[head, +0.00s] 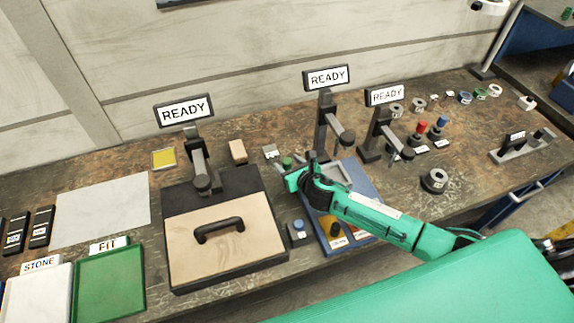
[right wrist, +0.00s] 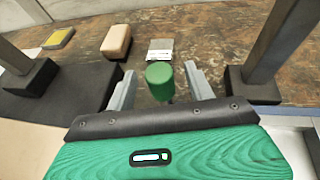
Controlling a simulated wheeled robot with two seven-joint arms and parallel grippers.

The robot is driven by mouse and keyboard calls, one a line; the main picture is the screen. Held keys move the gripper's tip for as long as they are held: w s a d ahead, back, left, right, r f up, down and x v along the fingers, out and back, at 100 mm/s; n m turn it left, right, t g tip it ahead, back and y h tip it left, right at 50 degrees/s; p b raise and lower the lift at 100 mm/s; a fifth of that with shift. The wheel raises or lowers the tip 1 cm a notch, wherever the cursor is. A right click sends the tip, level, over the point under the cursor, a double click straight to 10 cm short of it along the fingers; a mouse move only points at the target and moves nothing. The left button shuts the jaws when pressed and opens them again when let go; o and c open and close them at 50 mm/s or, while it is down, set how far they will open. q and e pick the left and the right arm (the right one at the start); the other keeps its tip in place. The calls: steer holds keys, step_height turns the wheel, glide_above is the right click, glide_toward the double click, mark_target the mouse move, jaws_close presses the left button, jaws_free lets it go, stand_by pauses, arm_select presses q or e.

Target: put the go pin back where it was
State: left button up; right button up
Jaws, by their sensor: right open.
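A green-topped pin (right wrist: 160,78), which looks like the go pin, stands between the fingers of my right gripper (right wrist: 159,72) in the right wrist view. The fingers are open on either side of it, with gaps visible. Its lower part is hidden by the gripper body. In the head view the green pin top (head: 287,161) shows just behind my right gripper (head: 290,172). A small pale block with a label (right wrist: 160,49) lies behind the pin; its text is too small to read. My left gripper is not in view.
A tan block (head: 237,151) and a wooden lid with a handle (head: 222,236) are to the left. Grey stands with READY signs (head: 326,77) rise close by. A blue tray (head: 366,190) lies under my right arm.

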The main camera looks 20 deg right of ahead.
steer(key=shift+w+a+f, duration=0.1)
steer(key=shift+w+f, duration=0.15)
steer(key=shift+w, duration=0.3)
jaws_close()
